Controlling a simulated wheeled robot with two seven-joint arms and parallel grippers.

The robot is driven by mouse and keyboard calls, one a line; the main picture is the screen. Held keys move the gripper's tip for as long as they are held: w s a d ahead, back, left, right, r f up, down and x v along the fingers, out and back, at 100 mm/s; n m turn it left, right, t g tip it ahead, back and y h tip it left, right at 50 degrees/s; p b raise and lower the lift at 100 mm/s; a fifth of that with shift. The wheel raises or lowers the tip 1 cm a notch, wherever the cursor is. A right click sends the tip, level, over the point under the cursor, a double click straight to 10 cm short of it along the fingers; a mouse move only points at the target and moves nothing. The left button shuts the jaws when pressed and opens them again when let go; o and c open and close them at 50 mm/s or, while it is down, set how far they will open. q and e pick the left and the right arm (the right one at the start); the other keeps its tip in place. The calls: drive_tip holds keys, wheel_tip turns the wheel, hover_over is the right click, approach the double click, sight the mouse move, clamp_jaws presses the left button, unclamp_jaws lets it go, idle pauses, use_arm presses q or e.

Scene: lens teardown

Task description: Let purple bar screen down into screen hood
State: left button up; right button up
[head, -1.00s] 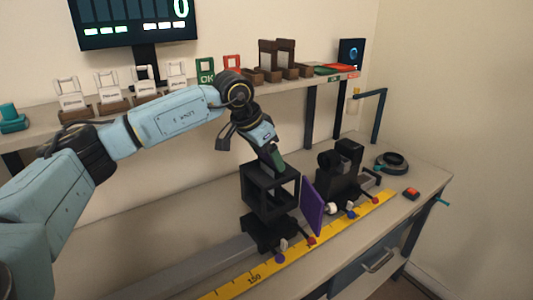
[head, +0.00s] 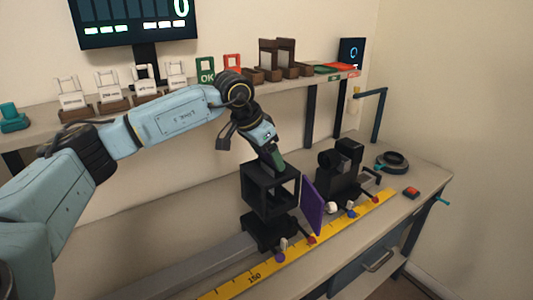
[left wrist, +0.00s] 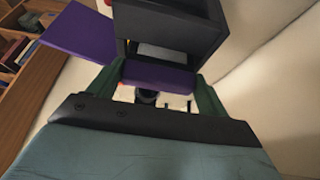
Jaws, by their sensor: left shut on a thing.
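The screen hood (head: 252,197) is a black open box frame on a carriage on the bench rail. It also shows at the top of the left wrist view (left wrist: 200,35). My left gripper (head: 277,164) points down at the top of the hood. In the left wrist view its green fingers are shut on the purple bar of the screen (left wrist: 160,76). A pale surface shows just past the bar, within the black frame. How deep the screen sits in the hood I cannot tell. My right gripper is not in view.
A flat purple panel (head: 312,207) stands just right of the hood. Further right is a black device (head: 345,170) on the rail. A yellow ruler (head: 270,270) runs along the front. A shelf (head: 220,95) with several holders is behind. A black ring (head: 391,162) lies at back right.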

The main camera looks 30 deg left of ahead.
use_arm(q)
drive_tip(key=shift+f+b, duration=0.5)
drive_tip(key=shift+f, duration=0.3)
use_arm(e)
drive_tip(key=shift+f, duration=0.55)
use_arm(q)
drive_tip(key=o, duration=1.3)
drive_tip(key=shift+f, duration=0.1)
drive_tip(key=shift+d+f, duration=0.1)
drive_tip(key=shift+d, duration=0.05)
drive_tip(key=v, duration=0.7)
drive_tip(key=shift+r+p, duration=0.25)
drive_tip(key=shift+p, duration=0.05)
drive_tip(key=v, duration=0.4)
drive_tip(key=a+v, duration=0.1)
drive_tip(key=v, duration=0.1)
drive_tip(key=shift+r, duration=0.1)
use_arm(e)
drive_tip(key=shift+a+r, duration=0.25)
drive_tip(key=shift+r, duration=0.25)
